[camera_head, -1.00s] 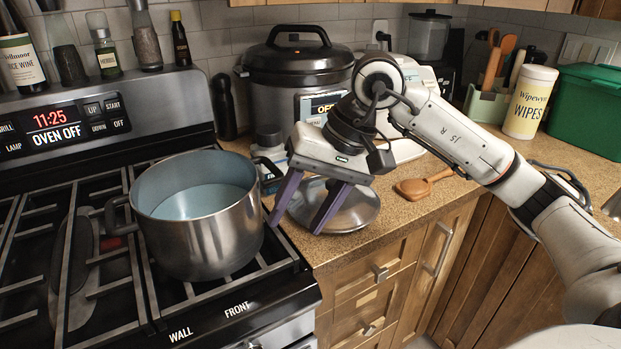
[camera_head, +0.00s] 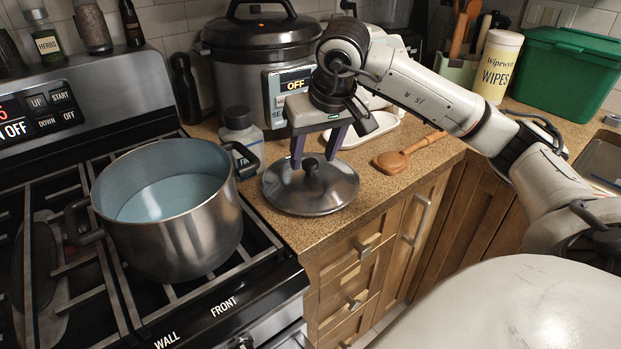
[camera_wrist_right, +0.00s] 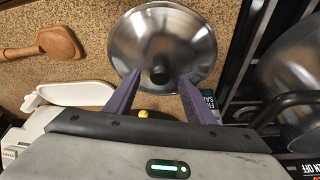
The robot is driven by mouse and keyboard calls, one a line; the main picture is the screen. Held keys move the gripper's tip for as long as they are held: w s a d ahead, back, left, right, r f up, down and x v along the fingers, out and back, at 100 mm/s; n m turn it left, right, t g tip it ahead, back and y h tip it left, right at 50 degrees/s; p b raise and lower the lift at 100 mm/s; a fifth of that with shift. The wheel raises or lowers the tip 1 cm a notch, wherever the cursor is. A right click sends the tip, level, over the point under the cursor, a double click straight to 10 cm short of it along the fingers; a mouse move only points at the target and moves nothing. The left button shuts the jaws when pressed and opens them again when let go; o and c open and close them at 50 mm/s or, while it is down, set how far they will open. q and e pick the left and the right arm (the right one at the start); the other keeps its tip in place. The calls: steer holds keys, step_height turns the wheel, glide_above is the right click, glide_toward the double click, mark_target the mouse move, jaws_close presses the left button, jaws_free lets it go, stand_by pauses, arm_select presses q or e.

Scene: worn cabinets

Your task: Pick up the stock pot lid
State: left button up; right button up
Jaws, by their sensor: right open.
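The stock pot lid (camera_head: 311,188), round steel with a dark knob (camera_head: 311,166), lies on the counter right of the stove. It also shows in the right wrist view (camera_wrist_right: 165,35), with its knob (camera_wrist_right: 159,75) between and just beyond the fingertips. My right gripper (camera_head: 313,160) is open and empty, its purple fingers behind the knob in the head view; it shows in the wrist view too (camera_wrist_right: 158,78). Whether the fingers touch the lid cannot be told. The open steel stock pot (camera_head: 170,210) stands on the stove. My left gripper is not in view.
A small grey-capped bottle (camera_head: 240,135) and a large dark cooker (camera_head: 262,65) stand behind the lid. A wooden spoon (camera_head: 405,155) lies to its right, with a white tray (camera_head: 365,130) behind. The counter's front edge is close to the lid.

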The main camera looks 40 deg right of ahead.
steer(key=shift+x, duration=0.8)
steer(key=c, duration=1.1)
steer(key=shift+r, duration=0.15)
steer(key=shift+c, duration=0.2)
step_height(320, 180, up, 10)
steer(key=shift+r+p, duration=0.1)
steer(key=shift+p, duration=0.5)
step_height(320, 180, up, 8)
steer(key=p, duration=0.3)
glide_above(312, 164)
steer(key=shift+s, duration=0.1)
